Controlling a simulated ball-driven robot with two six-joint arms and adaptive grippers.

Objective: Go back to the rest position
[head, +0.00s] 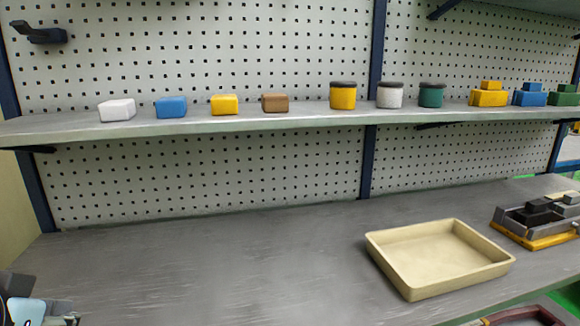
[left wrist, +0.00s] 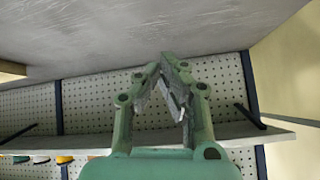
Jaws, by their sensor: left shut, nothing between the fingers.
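My left gripper (left wrist: 170,60) shows in the left wrist view. Its green fingers come together at the tips, with nothing between them. It is in the air, apart from the grey worktop and the shelf. In the head view its fingers cannot be made out; only a dark and pale-blue piece shows at the bottom left corner, cut off by the frame. My right gripper is in neither view.
A cream tray (head: 376,250) lies on the grey worktop (head: 200,262), right of middle. A grey and yellow holder (head: 540,240) with dark blocks stands at the right. Several blocks and jars line the shelf (head: 200,127). The worktop's left and middle are clear.

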